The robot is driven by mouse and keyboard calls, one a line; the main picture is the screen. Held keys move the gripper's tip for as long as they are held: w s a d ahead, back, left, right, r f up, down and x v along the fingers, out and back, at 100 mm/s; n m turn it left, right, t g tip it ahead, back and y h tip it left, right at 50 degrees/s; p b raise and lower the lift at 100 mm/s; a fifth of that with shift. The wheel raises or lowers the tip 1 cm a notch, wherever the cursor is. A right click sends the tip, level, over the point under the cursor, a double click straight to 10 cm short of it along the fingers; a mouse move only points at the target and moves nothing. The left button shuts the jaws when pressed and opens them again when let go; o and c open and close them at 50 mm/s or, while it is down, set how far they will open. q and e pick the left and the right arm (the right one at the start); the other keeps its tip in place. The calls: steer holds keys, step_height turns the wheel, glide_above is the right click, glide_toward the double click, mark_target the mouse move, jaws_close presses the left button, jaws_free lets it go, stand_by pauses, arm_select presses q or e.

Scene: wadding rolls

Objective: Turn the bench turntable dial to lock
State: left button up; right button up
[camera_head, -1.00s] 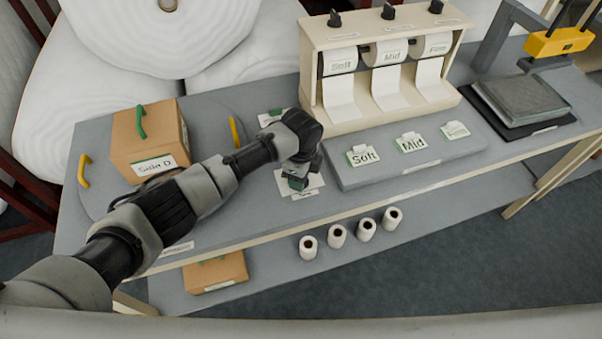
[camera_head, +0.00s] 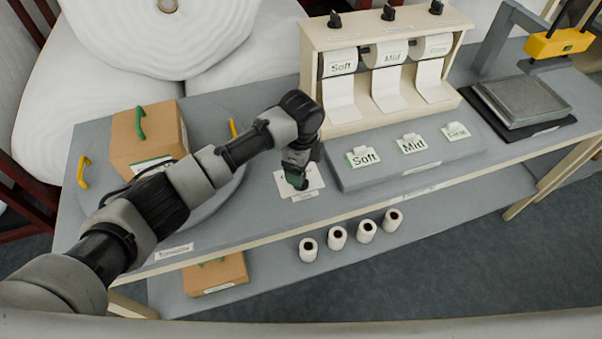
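The bench turntable (camera_head: 233,190) is a grey disc on the left of the bench, partly covered by my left arm. A brown box (camera_head: 145,135) with a green handle stands on it. A white dial plate (camera_head: 313,177) lies on the bench right of the turntable, with a small label at its front edge. My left gripper (camera_head: 297,183) points down over this plate, at or just above it. A dark green part shows at its tip; I cannot tell if this is the dial knob or the gripper. The dial's setting and the fingers' opening are hidden. My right gripper is out of view.
Yellow handles (camera_head: 83,171) stand at the turntable's edge. Right of the plate is a raised grey block (camera_head: 405,165) with Soft and Mid cards, before a roll dispenser (camera_head: 312,75). Several small rolls (camera_head: 337,237) and another brown box (camera_head: 215,273) are on the lower shelf.

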arm_select(q)
step_height(320, 180, up, 6)
steer(key=shift+r+b, duration=0.15)
steer(key=shift+b, duration=0.15)
stand_by(0.3)
